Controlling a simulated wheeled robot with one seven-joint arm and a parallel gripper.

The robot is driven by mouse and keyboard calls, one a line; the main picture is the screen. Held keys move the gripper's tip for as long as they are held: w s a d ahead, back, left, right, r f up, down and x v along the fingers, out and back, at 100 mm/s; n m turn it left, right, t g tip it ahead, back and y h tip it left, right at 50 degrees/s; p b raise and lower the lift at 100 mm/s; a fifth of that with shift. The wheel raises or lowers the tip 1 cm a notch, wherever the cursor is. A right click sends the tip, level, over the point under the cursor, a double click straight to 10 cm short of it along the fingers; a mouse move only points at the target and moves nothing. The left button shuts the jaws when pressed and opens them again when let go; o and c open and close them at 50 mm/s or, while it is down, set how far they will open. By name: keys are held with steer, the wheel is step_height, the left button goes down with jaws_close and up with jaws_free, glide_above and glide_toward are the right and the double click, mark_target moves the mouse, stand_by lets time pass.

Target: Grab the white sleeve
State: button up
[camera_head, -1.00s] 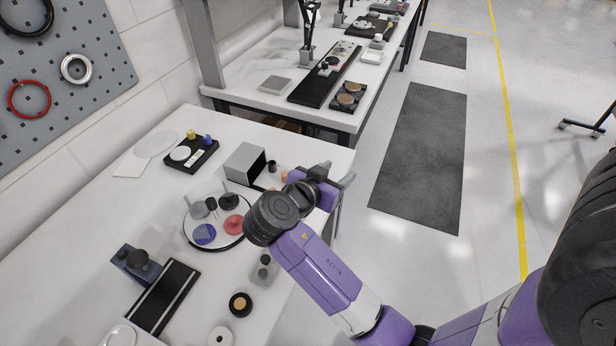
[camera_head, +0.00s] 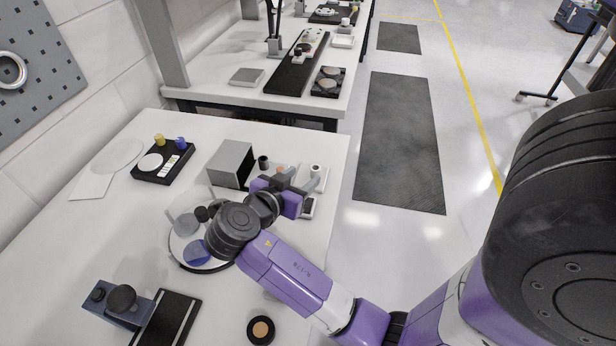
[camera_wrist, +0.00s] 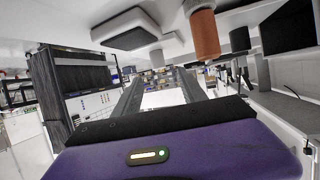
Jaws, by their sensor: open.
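The white sleeve (camera_head: 315,169) is a short upright white cylinder with a dark opening on top. It stands on a small pale tray (camera_head: 322,184) near the table's right edge, beyond my gripper in the head view. My gripper (camera_head: 302,179) is open and empty, with its fingers just short of the sleeve and apart from it. The gripper partly covers the tray. In the wrist view, the open fingers (camera_wrist: 160,84) show with the tabletop along the top of the picture. A small pale cylinder (camera_wrist: 157,58) there may be the sleeve; I cannot be sure.
A grey open box (camera_head: 230,164) and a black cup (camera_head: 263,162) stand left of my gripper. An orange cylinder (camera_wrist: 205,33) is close in the wrist view. A round tray (camera_head: 183,266) lies partly under my arm.

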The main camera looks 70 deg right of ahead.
mark_target(317, 167)
steer(key=p+x, duration=0.2)
steer(key=x, duration=0.4)
steer(key=shift+s+d+f, duration=0.1)
steer(key=shift+s+d, duration=0.05)
steer(key=shift+d, duration=0.15)
steer(key=shift+d+f, duration=0.3)
steer(key=shift+d, duration=0.2)
jaws_close()
